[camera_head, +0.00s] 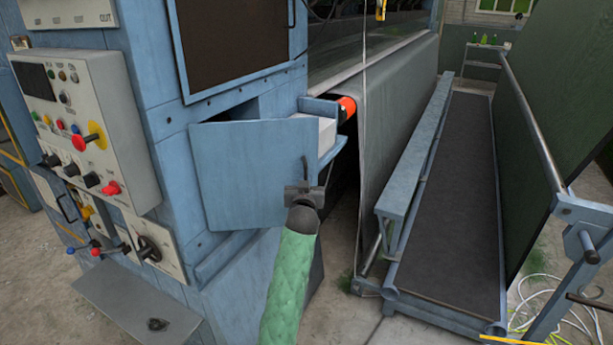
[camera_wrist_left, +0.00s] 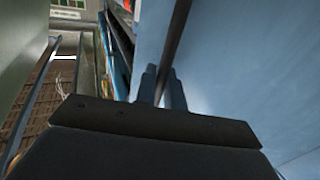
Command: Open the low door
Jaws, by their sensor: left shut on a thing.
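The low door (camera_head: 245,178) is a blue panel on the side of the blue machine. It stands partly open, swung out from the cabinet, with a dark gap above its top edge. A dark upright bar handle (camera_head: 305,170) sits near its right edge. My left gripper (camera_head: 304,187) is shut on the lower part of this handle. In the left wrist view the dark handle (camera_wrist_left: 179,35) runs down between the fingers (camera_wrist_left: 162,88), and the blue door face (camera_wrist_left: 240,70) fills the right side. My right gripper is in neither view.
A control box (camera_head: 85,115) with knobs and a grey shelf (camera_head: 140,305) stick out at the left. A white block (camera_head: 312,132) shows behind the door. A blue rail (camera_head: 415,160) and dark walkway (camera_head: 455,200) lie right. Cables (camera_head: 575,325) lie on the floor at lower right.

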